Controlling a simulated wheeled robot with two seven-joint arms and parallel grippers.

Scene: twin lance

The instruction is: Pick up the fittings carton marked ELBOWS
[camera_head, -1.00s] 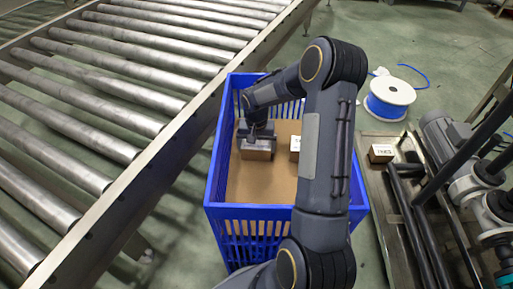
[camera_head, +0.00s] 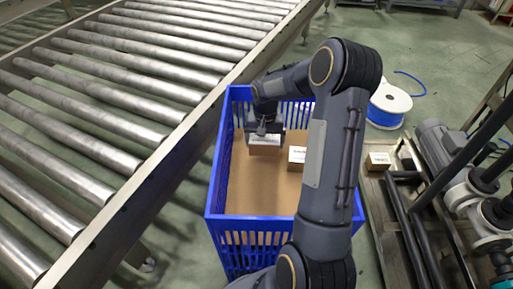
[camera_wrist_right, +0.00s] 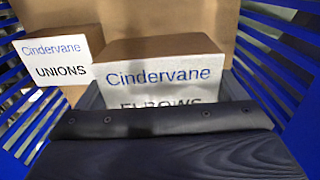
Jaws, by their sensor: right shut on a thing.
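The ELBOWS carton (camera_wrist_right: 160,75) is a brown box with a white label reading "Cindervane ELBOWS"; the gripper hides its lower part in the right wrist view. In the head view this carton (camera_head: 264,149) is in the far part of the blue crate (camera_head: 262,225). My right gripper (camera_head: 264,132) reaches into the crate from above and is shut on the ELBOWS carton. Whether the carton is clear of the crate floor I cannot tell. My left gripper is not in view.
A UNIONS carton (camera_wrist_right: 62,60) stands close beside the held one; it also shows in the head view (camera_head: 296,158). Another carton (camera_head: 378,161) sits outside the crate by the pump and pipes (camera_head: 447,150). A roller conveyor (camera_head: 110,110) runs along the left. A spool (camera_head: 389,105) lies beyond.

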